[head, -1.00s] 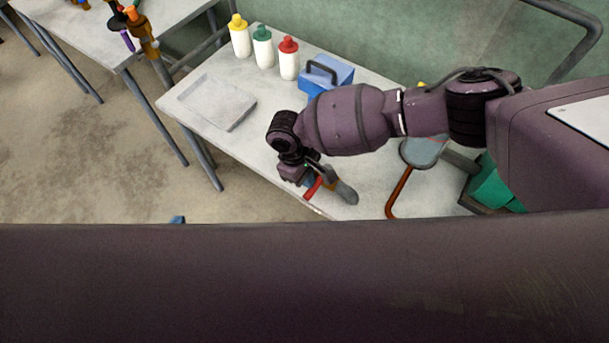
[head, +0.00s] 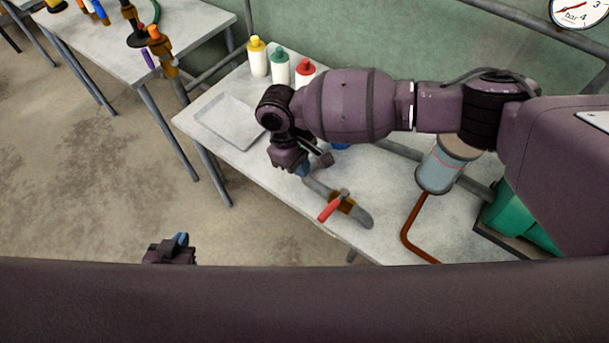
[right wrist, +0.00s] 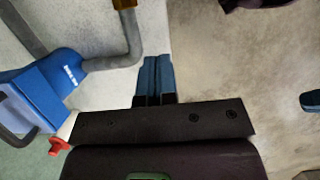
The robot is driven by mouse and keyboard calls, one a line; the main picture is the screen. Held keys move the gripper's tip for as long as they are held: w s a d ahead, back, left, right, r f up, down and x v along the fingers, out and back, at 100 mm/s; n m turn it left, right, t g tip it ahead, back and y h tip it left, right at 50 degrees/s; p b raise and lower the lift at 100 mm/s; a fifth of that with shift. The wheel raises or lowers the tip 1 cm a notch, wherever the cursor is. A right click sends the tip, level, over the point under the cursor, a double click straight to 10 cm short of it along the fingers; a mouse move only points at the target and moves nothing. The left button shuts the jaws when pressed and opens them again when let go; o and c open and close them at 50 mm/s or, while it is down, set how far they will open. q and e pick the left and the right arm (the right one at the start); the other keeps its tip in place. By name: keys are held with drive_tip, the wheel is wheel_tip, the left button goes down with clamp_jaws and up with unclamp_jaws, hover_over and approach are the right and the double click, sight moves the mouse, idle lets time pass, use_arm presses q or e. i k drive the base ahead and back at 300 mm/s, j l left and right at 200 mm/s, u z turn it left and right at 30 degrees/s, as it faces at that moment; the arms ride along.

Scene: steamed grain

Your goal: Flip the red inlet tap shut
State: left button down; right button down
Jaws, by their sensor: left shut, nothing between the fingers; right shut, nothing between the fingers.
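The red tap handle (head: 329,209) sits on a brass valve body (head: 345,203) in a grey pipe (head: 364,219) on the bench. The handle points down-left in the head view, roughly across the pipe. My right gripper (head: 303,170) is shut and empty, up-left of the handle and apart from it. Its blue fingers (right wrist: 153,80) show together in the right wrist view, beside the grey pipe (right wrist: 125,48) and a bit of brass (right wrist: 123,3). The red handle is not seen there. My left gripper (head: 181,240) is shut and empty at the lower left, over the floor.
Bottles with yellow (head: 256,43), green (head: 279,55) and red (head: 305,66) caps stand at the back beside a shallow tray (head: 222,135). A blue box (right wrist: 40,95) is mostly hidden by my right arm in the head view. A brown pipe (head: 411,231) lies right of the tap.

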sight(344, 193)
drive_tip(key=i+j+z, duration=0.15)
drive_tip(key=j+z, duration=0.3)
drive_tip(key=j, duration=0.15)
drive_tip(key=j+z, duration=0.4)
drive_tip(key=j, duration=0.2)
drive_tip(key=j+z, duration=0.45)
drive_tip(key=j, duration=0.2)
